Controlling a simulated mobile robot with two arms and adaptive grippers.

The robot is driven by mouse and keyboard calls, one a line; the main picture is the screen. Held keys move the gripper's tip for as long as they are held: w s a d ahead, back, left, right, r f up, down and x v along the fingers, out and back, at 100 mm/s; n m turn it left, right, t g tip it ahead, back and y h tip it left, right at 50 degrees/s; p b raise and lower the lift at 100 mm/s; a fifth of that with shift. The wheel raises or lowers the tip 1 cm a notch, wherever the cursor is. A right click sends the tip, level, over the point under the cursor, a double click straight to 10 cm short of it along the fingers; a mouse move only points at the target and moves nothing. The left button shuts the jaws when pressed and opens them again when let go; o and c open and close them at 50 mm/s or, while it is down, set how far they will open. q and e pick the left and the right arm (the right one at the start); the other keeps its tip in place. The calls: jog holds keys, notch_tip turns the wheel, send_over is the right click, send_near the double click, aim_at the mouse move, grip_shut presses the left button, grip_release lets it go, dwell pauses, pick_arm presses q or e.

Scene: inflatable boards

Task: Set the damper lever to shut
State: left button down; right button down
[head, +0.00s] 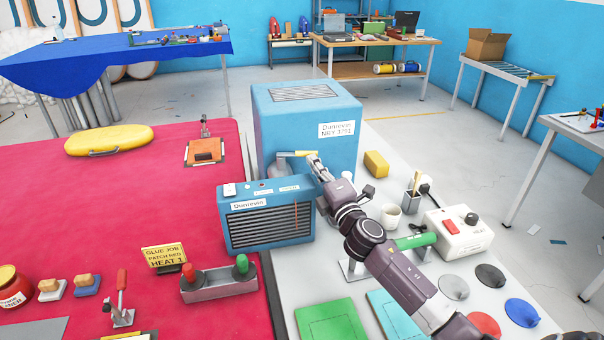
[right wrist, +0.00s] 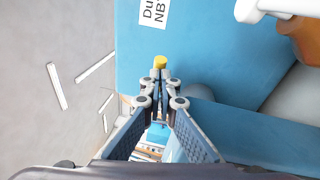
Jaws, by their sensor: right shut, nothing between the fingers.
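A big blue box (head: 290,125) with a top grille and a white label stands behind a smaller blue heater (head: 238,228) with a dark front grille. A lever with a yellow grip (head: 304,153) sticks out to the right from a pale grey elbow at the box's front. My right gripper (head: 314,160) is shut and empty, its fingertips right at the yellow grip's end. In the right wrist view the yellow tip (right wrist: 160,62) shows just beyond the closed fingertips; I cannot tell whether they touch. My left gripper is not in view.
A yellow block (head: 376,164), a white cup (head: 390,216) and a white control box (head: 460,232) with a red switch stand on the grey bench to the right. The red table (head: 110,220) holds a yellow sign, toggle clamps and a yellow board.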

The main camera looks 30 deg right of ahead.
jog(key=shift+w+d, duration=0.9)
jog(key=shift+w, duration=0.05)
jog(key=shift+d, duration=0.1)
